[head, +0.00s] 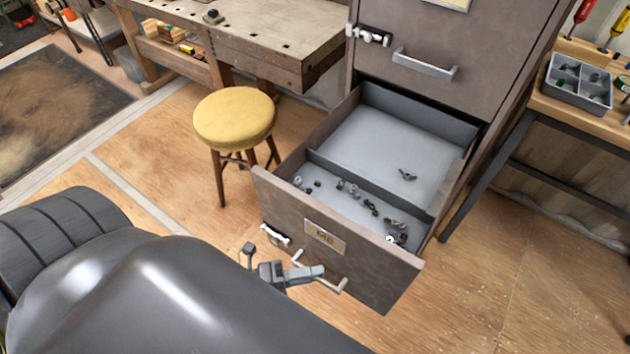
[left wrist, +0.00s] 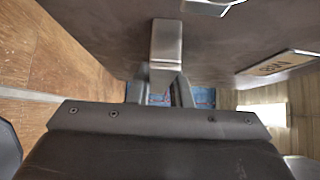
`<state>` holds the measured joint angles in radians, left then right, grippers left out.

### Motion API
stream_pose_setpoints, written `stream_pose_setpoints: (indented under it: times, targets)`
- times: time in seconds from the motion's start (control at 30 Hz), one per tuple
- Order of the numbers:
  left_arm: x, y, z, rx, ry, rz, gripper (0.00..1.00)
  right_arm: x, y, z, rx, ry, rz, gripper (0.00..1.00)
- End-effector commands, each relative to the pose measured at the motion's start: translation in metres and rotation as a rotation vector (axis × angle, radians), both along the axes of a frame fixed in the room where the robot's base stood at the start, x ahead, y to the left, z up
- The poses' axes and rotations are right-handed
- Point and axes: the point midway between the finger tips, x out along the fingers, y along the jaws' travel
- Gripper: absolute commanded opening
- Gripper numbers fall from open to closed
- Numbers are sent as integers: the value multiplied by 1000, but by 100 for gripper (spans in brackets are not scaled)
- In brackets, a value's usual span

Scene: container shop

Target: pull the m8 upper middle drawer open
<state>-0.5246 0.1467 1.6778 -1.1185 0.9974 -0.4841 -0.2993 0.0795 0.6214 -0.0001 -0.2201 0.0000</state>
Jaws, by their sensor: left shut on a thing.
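The m8 drawer (head: 343,260) is the brown metal drawer pulled well out of the cabinet, with a pale label plate (head: 325,237) on its front. Its inside shows, with a divider and several small metal parts. Its silver bar handle (head: 335,285) is on the front below the label; the handle also shows in the left wrist view (left wrist: 166,42). My left gripper (head: 310,272) is shut on this handle, and its fingers partly hide the bar. In the left wrist view the gripper (left wrist: 165,86) has the bar between its fingers. My right gripper is not in view.
A yellow-topped stool (head: 235,118) stands just left of the open drawer. A closed drawer (head: 440,45) is above it. A workbench (head: 260,40) stands behind the stool; another bench (head: 575,115) with a grey parts tray (head: 578,84) is at right. Floor at lower right is clear.

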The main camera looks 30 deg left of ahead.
Motion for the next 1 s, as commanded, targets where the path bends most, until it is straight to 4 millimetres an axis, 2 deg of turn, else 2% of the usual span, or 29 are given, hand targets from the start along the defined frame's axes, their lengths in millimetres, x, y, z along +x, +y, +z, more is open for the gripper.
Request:
stream_pose_setpoints:
  times: [0.27, 0.3, 0.47, 1.0]
  targets:
    - [-1, 0, -1, 0, 1, 0, 0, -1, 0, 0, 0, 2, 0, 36]
    - [-1, 0, -1, 0, 1, 0, 19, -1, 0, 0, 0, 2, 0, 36]
    - [-1, 0, -1, 1, 1, 0, 40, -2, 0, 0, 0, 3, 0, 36]
    - [-2, 2, -1, 1, 1, 0, 40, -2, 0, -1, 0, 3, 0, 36]
